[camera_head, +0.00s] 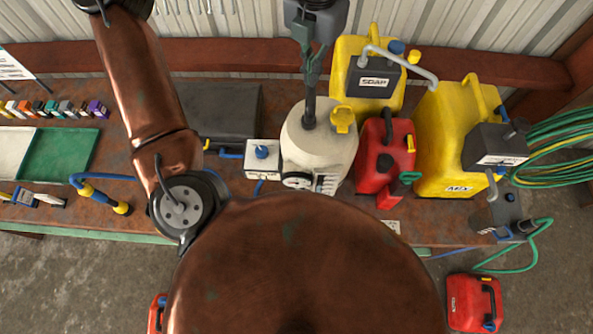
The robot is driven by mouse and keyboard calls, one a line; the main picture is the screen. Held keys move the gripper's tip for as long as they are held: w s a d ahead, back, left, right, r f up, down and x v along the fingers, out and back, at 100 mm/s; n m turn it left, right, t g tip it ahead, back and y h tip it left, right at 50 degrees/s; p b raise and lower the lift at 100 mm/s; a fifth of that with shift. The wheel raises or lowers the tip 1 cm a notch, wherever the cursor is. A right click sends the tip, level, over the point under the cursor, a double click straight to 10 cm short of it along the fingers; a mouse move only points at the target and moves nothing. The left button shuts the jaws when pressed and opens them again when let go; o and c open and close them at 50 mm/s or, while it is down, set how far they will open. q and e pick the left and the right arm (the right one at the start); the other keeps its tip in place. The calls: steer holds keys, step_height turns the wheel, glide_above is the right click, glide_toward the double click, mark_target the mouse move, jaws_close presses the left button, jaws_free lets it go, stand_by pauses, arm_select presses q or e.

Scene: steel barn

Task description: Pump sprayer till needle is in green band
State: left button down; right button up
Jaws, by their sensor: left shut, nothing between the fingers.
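The sprayer (327,143) is a rounded cream tank standing on the workbench, with a yellow part (343,119) on its top right. A dark upright pump shaft (310,105) rises from the tank's top. A small round gauge (298,181) sits low on its front; the needle and any green band are too small to read. My left gripper (311,66) is above the tank, pointing down, its dark greenish fingers shut in line with the top of the shaft. I cannot tell whether they touch it. My right gripper is not in view.
Yellow SOAP jug (372,107), red can (384,155) and yellow jug (450,140) crowd the sprayer's right. A small white box with a blue knob (262,158) and a dark case (225,112) stand left. A green hose coil (560,140) hangs at right. A red can (473,302) is on the floor.

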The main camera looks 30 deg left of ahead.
mark_target(310, 90)
arm_select(q)
steer(key=shift+f+b, duration=0.95)
steer(key=shift+f, duration=0.4)
steer(key=shift+f+b, duration=1.1)
steer(key=shift+f, duration=0.3)
steer(key=shift+f+b, duration=0.5)
steer(key=shift+f, duration=0.15)
steer(key=shift+r, duration=0.1)
steer(key=shift+r+p, duration=2.85)
steer(key=shift+r, duration=1.2)
steer(key=shift+f, duration=0.2)
